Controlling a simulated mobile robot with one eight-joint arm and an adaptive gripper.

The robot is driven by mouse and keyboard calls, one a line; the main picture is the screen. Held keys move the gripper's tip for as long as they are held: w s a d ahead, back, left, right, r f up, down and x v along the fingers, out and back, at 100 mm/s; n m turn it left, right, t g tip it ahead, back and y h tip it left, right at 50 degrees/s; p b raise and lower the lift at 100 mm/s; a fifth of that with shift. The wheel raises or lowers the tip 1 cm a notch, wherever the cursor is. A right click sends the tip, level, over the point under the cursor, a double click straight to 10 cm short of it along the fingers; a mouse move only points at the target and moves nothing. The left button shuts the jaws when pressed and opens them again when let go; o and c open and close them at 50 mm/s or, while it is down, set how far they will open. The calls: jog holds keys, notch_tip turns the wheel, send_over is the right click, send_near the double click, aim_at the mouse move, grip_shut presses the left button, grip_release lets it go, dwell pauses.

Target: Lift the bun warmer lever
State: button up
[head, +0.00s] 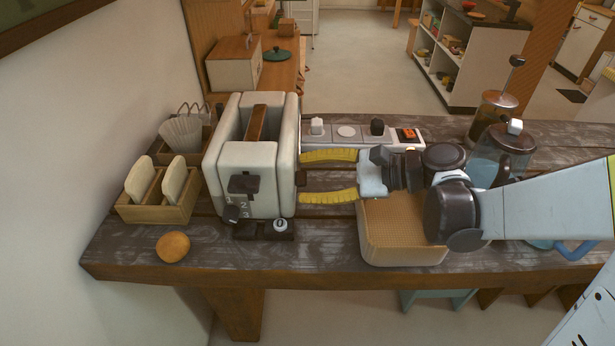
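The bun warmer (248,160) looks like a cream toaster with a slot on top, standing on the dark wooden table. A dark lever (243,184) sticks out from its front face, above painted numbers. My gripper (301,177) comes from the right with two yellow ribbed fingers spread wide. Nothing is held.
Bread slices stand in a wooden rack (155,212) at left, with a filter holder (185,138) behind. A round bun (173,247) lies near the front edge. A dark base with a dial (279,226) sits before the warmer. A woven basket (400,250) is below my wrist; jars stand right.

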jog(key=shift+d+r, duration=0.1)
jog(key=shift+d, duration=0.05)
jog(key=v, duration=1.1)
jog(key=shift+s+d+r, duration=0.1)
jog(key=shift+d, duration=0.3)
